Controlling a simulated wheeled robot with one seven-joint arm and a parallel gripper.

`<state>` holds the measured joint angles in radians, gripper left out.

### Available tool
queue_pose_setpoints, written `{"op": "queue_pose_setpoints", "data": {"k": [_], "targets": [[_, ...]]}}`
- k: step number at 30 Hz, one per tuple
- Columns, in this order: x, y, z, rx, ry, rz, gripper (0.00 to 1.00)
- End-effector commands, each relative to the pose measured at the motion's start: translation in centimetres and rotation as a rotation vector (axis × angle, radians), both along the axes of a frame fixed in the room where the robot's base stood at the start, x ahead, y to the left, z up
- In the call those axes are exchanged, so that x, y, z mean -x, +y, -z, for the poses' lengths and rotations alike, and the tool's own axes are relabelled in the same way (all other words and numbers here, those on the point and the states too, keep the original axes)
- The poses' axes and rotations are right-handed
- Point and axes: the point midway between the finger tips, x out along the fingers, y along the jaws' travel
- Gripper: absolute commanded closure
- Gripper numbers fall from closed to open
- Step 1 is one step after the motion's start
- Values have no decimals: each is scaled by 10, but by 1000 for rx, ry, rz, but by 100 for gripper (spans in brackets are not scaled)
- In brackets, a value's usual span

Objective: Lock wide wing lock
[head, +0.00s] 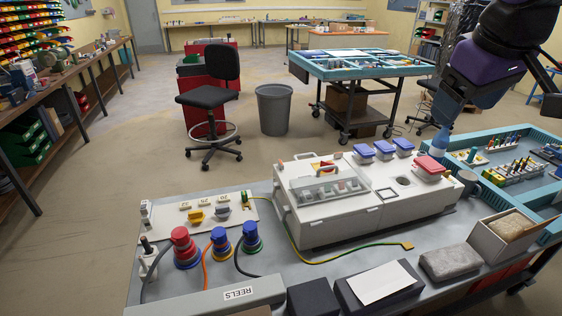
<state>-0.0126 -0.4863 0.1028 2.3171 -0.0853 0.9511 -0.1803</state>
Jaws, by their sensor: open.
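A white plate (178,217) with small number labels lies at the left of the grey bench. It carries a yellow wing-shaped knob (196,216) and a smaller grey knob (222,213); the yellow one looks wider. I cannot tell from here which is the wide wing lock or how it is turned. My arm comes down from the upper right. My gripper (440,142) is at its lower end, behind the red-lidded socket at the right of the white box, far from the plate. Its fingers are small and partly hidden, with nothing visible held.
The white socket box (368,195) with blue and red lids (429,167) stands mid-bench. A green-yellow cable (340,257) crosses the bench. A teal tray (510,160) and an open carton (503,236) are at right.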

Motion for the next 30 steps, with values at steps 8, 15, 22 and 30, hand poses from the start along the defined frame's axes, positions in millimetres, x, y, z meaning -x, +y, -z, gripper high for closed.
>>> {"op": "queue_pose_setpoints", "data": {"k": [8, 15, 22, 30], "targets": [[-89, 37, -4, 138, 98, -267, 26], [-164, 76, 12, 220, 174, -503, 26], [-230, 118, 41, 269, 235, -729, 26], [-301, 167, 93, 288, 294, -983, 26]]}}
